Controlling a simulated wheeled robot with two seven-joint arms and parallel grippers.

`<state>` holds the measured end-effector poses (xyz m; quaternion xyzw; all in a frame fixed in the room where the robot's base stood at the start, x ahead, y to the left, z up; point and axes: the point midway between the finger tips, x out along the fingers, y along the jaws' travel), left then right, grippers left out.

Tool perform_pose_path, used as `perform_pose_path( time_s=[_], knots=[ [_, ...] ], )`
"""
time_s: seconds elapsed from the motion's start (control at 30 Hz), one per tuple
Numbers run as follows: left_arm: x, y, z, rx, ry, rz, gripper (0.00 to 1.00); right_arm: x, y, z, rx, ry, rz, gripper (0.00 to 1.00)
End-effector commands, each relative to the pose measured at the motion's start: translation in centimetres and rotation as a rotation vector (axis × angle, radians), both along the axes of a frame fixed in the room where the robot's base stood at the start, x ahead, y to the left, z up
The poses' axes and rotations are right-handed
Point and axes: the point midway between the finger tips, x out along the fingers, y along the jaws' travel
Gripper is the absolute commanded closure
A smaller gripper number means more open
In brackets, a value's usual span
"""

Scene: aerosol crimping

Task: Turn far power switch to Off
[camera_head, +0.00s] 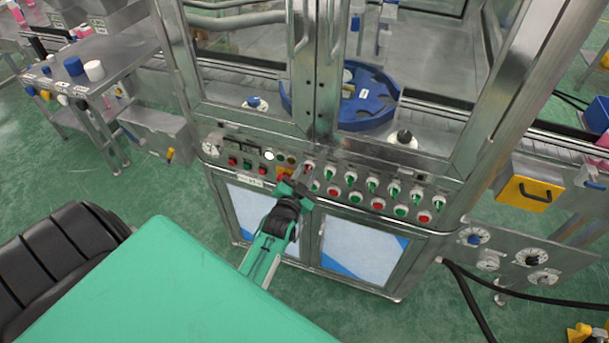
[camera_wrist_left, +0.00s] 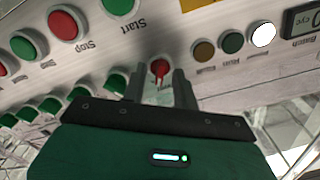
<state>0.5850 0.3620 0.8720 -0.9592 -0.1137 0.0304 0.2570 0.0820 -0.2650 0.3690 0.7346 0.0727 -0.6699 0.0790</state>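A small red switch (camera_wrist_left: 160,70) shows in the left wrist view, on the metal panel between my left fingertips. Its lettering is too small to read here. My left gripper (camera_wrist_left: 160,82) is open, with one finger on each side of the red switch and a small gap visible on both sides. In the head view my left gripper (camera_head: 300,173) is at the front control panel (camera_head: 232,168) of the machine, at the left end of a row of green switches, and hides part of the panel. My right gripper is not in view.
Green selector switches (camera_head: 372,186) and red and green buttons (camera_head: 378,204) line the panel to the right. A white lamp (camera_wrist_left: 262,35) and a green Start button (camera_wrist_left: 118,3) are near the fingers. Door handles (camera_head: 303,25) stand above. Green floor lies in front.

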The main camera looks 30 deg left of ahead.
Motion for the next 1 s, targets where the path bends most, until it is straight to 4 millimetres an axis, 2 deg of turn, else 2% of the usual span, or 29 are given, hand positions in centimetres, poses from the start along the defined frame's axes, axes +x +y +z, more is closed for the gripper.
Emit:
perform_pose_path(
  time_s=[0.03, 0.13, 0.57, 0.77, 1.0],
  knots=[
    [0.0, 0.0, 0.0, 0.000, 0.000, 0.000, 0.80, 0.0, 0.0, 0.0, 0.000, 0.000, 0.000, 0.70],
    [0.0, 0.0, 0.0, 0.000, 0.000, 0.000, 0.99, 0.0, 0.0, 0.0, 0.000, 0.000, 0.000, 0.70],
    [0.0, 0.0, 0.1, -0.045, -0.011, 0.000, 1.00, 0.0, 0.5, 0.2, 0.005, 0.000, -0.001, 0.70],
    [0.0, 0.0, 0.1, -0.157, -0.038, 0.000, 1.00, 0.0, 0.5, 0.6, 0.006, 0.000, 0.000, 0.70],
    [0.0, 0.0, 0.1, -0.364, -0.086, 0.000, 1.00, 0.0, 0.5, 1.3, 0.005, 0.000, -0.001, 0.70]
  ],
)
